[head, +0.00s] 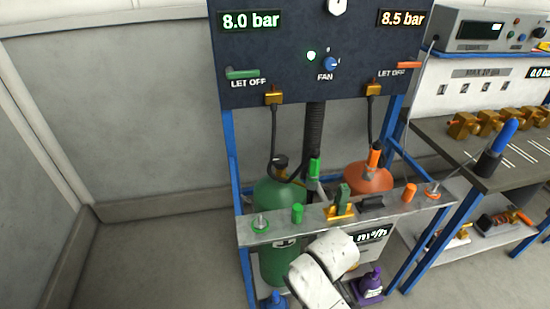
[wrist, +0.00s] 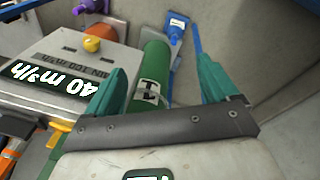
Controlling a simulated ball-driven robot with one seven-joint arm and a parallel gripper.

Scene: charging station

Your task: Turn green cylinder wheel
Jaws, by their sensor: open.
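The green cylinder (head: 280,198) stands behind the grey rail in the head view, with its lower part showing below the rail. A dark and brass valve (head: 281,163) sits on its top; the wheel's shape is too small to make out. In the wrist view the green cylinder (wrist: 152,68) with a pale label lies beyond and between the fingers, and its wheel is not seen. My gripper (wrist: 160,68) is open with teal fingers spread apart and nothing between them.
The rail (head: 318,217) carries green and orange fittings and a green lever on a brass base (head: 342,203). An orange cylinder (head: 370,178) stands at right. Hoses hang from the dark panel (head: 290,60). A bench (head: 480,165) is at right. Floor at left is clear.

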